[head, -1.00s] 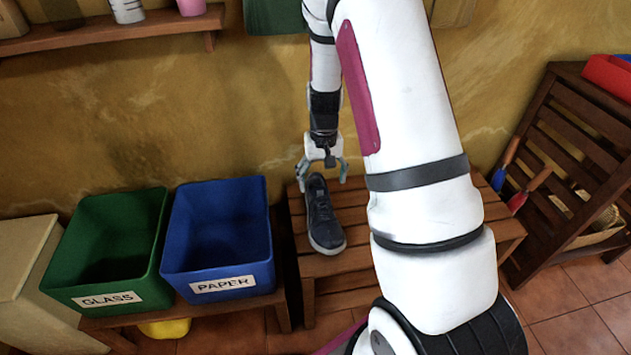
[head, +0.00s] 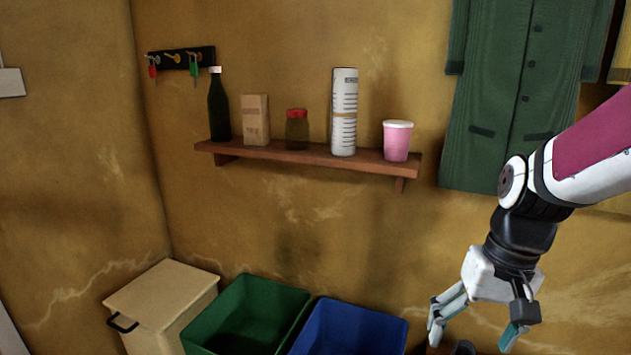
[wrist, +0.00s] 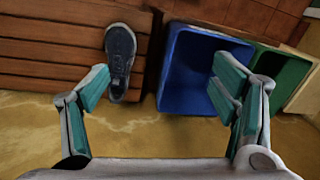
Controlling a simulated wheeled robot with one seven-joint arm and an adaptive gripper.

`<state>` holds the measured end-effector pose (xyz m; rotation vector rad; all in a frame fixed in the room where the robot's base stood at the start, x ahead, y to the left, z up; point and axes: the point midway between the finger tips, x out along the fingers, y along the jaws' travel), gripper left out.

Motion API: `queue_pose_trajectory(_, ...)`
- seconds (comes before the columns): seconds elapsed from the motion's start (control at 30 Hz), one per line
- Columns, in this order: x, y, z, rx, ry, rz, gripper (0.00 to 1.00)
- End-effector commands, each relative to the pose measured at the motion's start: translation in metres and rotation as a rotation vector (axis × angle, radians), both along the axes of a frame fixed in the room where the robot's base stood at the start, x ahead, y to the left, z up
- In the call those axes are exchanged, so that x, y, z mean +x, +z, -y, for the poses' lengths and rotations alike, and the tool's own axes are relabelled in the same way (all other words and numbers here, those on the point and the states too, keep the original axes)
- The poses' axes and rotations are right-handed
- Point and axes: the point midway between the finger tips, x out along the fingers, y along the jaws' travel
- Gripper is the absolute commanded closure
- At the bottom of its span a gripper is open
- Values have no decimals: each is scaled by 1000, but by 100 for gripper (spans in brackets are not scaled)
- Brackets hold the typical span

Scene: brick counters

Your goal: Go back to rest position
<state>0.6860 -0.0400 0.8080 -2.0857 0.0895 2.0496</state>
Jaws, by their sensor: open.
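My gripper (head: 478,322) is open and empty at the lower right of the head view, in front of the wall. Its two spread fingers (wrist: 162,110) also show in the wrist view, with nothing between them touching. A dark shoe (wrist: 120,58) lies on a slatted wooden bench in the wrist view, apart from the fingers. In the head view only a dark bit of what seems to be the shoe shows at the bottom edge.
A blue bin (head: 352,325) and a green bin (head: 250,310) stand at the bottom, beside a beige lidded box (head: 165,295). A wall shelf (head: 300,154) holds a bottle, carton, jar, tall tube and pink cup. A green coat (head: 520,90) hangs right. The wooden bench (wrist: 50,65) is below.

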Motion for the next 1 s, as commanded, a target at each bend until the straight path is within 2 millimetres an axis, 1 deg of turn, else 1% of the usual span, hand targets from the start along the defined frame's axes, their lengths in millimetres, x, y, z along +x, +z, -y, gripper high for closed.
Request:
queue_pose_trajectory(0.03, -16, 13, -8, -2, 21, 10, 20)
queue_pose_trajectory(0.17, -56, 35, -23, -9, 65, 12, 20)
queue_pose_trajectory(0.2, -69, 40, -26, -13, 79, 12, 20)
queue_pose_trajectory(0.27, -89, 47, -31, -20, 98, 13, 20)
queue_pose_trajectory(0.3, -102, 51, -34, -26, 110, 12, 20)
queue_pose_trajectory(0.4, -133, 57, -39, -42, 136, 13, 20)
queue_pose_trajectory(0.5, -158, 59, -42, -59, 156, 13, 20)
queue_pose_trajectory(0.7, -197, 59, -43, -89, 182, 13, 20)
queue_pose_trajectory(0.83, -218, 56, -43, -108, 194, 15, 20)
queue_pose_trajectory(0.9, -215, 70, -43, -109, 192, 21, 20)
queue_pose_trajectory(1.0, -212, 85, -42, -111, 191, 37, 20)
